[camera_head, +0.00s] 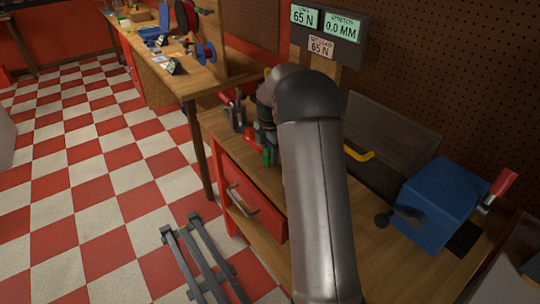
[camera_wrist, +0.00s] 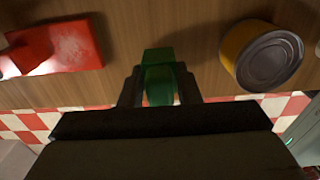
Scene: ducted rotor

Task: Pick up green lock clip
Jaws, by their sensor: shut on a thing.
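The green lock clip (camera_wrist: 158,78) is between the two dark fingers of my gripper (camera_wrist: 158,88) in the wrist view, and the fingers are shut on it. The clip is near the wooden bench edge, with the checkered floor visible below it in the picture. I cannot tell whether it touches the bench. In the head view a small part of the green clip (camera_head: 267,156) shows left of my arm, and most of my gripper is hidden behind the arm.
A red block-like part (camera_wrist: 62,47) lies left of the clip and a yellow-sided round can (camera_wrist: 262,55) stands to the right. A blue box (camera_head: 437,203) sits on the bench's right side. A red drawer (camera_head: 252,197) is in the bench front.

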